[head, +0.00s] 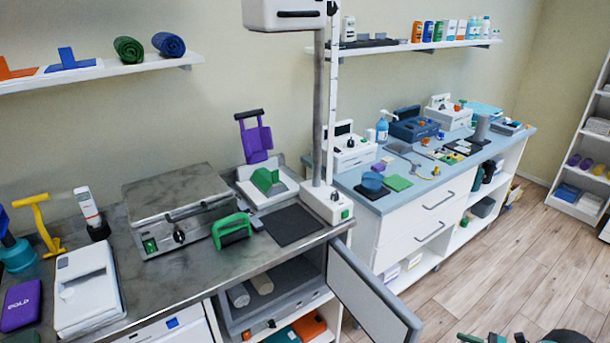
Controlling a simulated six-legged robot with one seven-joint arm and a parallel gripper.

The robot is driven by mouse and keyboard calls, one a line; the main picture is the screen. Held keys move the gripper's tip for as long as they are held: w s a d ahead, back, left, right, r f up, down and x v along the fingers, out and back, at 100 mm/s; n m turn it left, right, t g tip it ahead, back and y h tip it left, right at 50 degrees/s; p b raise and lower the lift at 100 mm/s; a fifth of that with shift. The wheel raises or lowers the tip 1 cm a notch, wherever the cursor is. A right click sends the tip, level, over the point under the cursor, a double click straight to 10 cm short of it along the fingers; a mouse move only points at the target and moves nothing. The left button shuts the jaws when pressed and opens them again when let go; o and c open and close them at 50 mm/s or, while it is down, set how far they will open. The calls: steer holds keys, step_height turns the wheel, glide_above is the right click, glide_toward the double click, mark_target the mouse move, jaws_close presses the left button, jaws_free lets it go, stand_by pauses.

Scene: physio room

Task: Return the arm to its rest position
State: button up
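My gripper does not show in the head view, and no clear stretch of my arm is seen. Dark and green parts are cut off by the bottom edge at the right; I cannot tell whether they belong to me. The pose of the arm and the state of the gripper's fingers are hidden.
A grey counter (190,277) with devices stands at the left. Its cabinet door (372,295) hangs open into the room. A blue-topped counter (405,190) with drawers runs behind to the right. White shelves (583,140) stand far right. The wooden floor (500,270) between is clear.

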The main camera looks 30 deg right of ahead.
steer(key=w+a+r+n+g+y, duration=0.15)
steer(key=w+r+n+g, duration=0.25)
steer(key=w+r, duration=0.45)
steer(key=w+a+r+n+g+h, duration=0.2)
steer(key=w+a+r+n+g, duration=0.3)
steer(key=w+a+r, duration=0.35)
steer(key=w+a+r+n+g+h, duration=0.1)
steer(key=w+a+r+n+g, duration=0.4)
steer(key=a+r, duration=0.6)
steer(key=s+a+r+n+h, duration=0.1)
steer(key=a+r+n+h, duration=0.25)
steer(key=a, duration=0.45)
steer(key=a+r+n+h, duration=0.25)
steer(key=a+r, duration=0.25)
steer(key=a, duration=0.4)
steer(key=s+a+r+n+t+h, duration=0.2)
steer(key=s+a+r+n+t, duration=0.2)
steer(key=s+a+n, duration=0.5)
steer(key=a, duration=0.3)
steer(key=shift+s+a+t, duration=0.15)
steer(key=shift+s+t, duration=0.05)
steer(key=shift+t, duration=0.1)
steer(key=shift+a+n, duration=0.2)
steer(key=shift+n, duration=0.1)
